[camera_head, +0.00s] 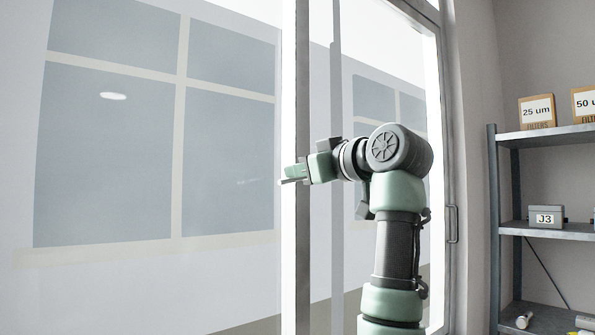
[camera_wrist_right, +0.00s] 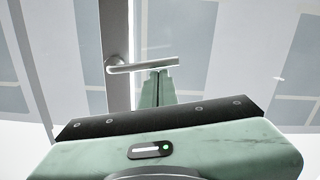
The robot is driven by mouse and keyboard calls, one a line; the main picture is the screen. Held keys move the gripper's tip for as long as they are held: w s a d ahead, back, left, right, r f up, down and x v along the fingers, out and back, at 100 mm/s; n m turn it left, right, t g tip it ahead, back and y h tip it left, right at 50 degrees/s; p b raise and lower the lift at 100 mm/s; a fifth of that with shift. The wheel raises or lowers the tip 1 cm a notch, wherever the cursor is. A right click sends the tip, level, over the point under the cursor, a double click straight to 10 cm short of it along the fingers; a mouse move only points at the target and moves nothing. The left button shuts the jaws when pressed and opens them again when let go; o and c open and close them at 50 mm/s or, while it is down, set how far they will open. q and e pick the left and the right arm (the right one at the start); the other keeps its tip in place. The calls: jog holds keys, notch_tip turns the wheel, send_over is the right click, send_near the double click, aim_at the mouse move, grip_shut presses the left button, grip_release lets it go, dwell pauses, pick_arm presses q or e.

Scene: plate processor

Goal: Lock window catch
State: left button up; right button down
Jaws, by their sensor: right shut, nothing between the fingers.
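The window catch is a silver lever handle (camera_wrist_right: 140,66) on the pale upright of the window frame (camera_wrist_right: 117,45). In the right wrist view its lever lies nearly level, pointing right from its pivot. My right gripper (camera_wrist_right: 160,75) is shut and empty. Its green fingertips are right below the free end of the lever; I cannot tell whether they touch it. In the head view my right gripper (camera_head: 292,174) points left, in front of the window upright (camera_head: 295,80). The catch is not clear there. My left gripper is not in view.
Large glass panes (camera_head: 230,200) fill the left and middle. A pull handle (camera_head: 453,223) is on the frame at the right. A metal shelf (camera_head: 555,135) at the far right holds filter boxes (camera_head: 537,111) and a grey box (camera_head: 545,216).

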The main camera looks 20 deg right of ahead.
jog(key=shift+f+n, duration=0.3)
jog(key=shift+f+n+b, duration=0.55)
jog(key=shift+n+b, duration=0.05)
jog(key=shift+b, duration=0.05)
jog(key=w+d+f+n+p, duration=0.1)
jog(key=d+f+n+p, duration=0.2)
jog(key=n, duration=0.9)
notch_tip(320, 180, down, 3)
jog(key=shift+w+d+r+t, duration=0.2)
jog(key=shift+w+d+t, duration=0.2)
jog(key=shift+d, duration=0.5)
jog(key=shift+f, duration=0.1)
